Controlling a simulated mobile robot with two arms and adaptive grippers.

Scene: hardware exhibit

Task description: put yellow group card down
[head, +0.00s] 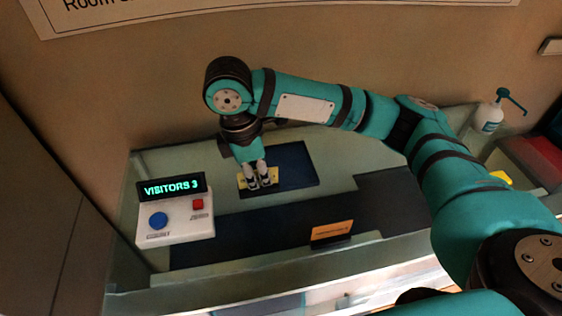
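The yellow card (243,181) shows at the left edge of the dark blue mat (297,165) on the glass-like counter. My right gripper (260,183) points down at it, with both fingertips at the card and hiding part of it. The fingers look close together with a narrow gap. I cannot tell whether they grip the card, or whether the card lies flat on the mat or just above it. My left gripper is not in view.
A white counter box (178,222) with a blue and a red button reads "VISITORS 3". An orange-and-black card (332,233) sits near the front edge. A pump bottle (490,118) and a red item (535,160) are at the right. Dark counter surface between is clear.

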